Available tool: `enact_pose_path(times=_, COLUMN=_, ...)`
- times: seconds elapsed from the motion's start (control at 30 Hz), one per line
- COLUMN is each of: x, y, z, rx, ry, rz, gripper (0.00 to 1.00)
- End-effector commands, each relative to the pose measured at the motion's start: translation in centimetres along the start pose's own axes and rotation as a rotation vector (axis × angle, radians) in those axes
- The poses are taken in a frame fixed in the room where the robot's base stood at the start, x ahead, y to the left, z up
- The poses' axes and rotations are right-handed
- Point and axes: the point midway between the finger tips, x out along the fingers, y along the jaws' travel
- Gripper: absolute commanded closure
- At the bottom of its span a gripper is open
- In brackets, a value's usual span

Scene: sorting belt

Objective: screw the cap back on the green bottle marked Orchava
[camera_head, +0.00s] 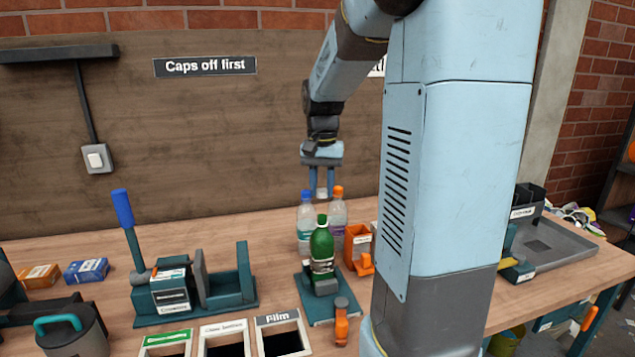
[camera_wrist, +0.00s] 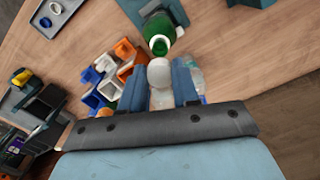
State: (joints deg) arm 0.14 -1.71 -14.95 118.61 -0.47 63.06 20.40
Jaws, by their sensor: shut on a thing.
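The green bottle (camera_head: 321,243) stands upright in a dark clamp on a teal base plate (camera_head: 317,311). Its label is too small to read. In the wrist view the bottle (camera_wrist: 155,22) shows from above, with a pale round mouth (camera_wrist: 160,45) at its top. My gripper (camera_head: 321,192) points down above the bottle's top, with a gap between. In the wrist view my gripper (camera_wrist: 160,88) is shut on a white rounded cap (camera_wrist: 159,72), which sits between the blue fingers and appears apart from the bottle's mouth.
A clear bottle with a blue cap (camera_head: 306,222) and one with an orange cap (camera_head: 338,211) stand close behind the green bottle. An orange holder (camera_head: 358,246) stands to its right. A teal fixture with a blue-handled lever (camera_head: 123,208) is at left. Open bins (camera_head: 278,319) line the front.

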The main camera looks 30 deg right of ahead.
Motion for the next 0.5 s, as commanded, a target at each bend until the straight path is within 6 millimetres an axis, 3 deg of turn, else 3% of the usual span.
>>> enact_pose_path(times=0.5, x=3.7, y=-0.3, z=0.1, rx=-0.007, ry=-0.002, rz=0.001, gripper=0.97)
